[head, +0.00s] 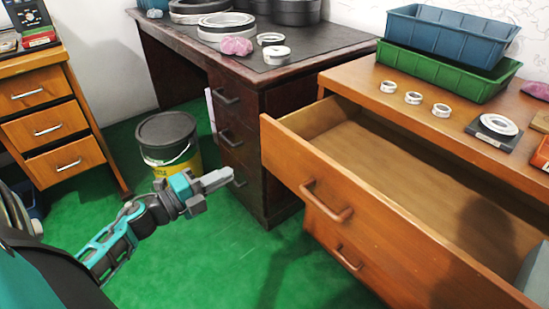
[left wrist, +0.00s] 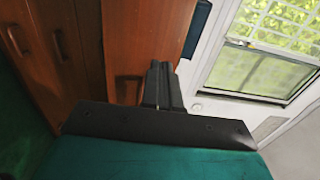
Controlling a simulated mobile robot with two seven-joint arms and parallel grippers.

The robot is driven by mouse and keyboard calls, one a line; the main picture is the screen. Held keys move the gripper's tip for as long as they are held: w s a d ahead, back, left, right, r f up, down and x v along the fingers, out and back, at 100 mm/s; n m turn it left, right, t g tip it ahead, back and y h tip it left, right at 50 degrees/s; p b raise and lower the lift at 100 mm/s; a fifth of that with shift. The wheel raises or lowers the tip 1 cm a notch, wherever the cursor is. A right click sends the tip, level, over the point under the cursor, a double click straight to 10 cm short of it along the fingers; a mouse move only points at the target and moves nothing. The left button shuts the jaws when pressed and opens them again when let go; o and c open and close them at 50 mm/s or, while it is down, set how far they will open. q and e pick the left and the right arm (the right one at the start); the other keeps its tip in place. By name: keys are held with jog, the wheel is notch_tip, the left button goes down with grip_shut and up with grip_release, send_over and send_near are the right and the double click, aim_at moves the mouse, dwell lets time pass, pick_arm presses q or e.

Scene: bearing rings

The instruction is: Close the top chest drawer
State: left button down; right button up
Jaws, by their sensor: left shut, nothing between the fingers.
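The wooden chest (head: 347,75) stands at the right in the head view. Its top drawer (head: 375,205) is pulled far out and looks empty inside where I can see. The drawer's bar handle (head: 325,203) is on the front panel. My left gripper (head: 217,181) is shut and empty, to the left of the drawer front and apart from it. In the left wrist view the shut fingers (left wrist: 161,85) point towards brown wooden fronts with handles (left wrist: 128,88). My right gripper is not in view.
Green and blue bins (head: 450,65), several rings and a small scale (head: 495,130) are on the chest top. A dark desk (head: 240,110) with rings stands behind. A lidded bucket (head: 168,140) and small drawer unit (head: 45,115) are left. Green floor (head: 230,265) is open before the drawer.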

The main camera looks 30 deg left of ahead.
aim_at(280, 147)
pick_arm(q)
jog(key=b+x, duration=0.1)
jog(key=x, duration=1.2)
jog(key=shift+w+d+b, duration=0.15)
jog(key=shift+w+b, duration=0.15)
jog(key=shift+b, duration=0.1)
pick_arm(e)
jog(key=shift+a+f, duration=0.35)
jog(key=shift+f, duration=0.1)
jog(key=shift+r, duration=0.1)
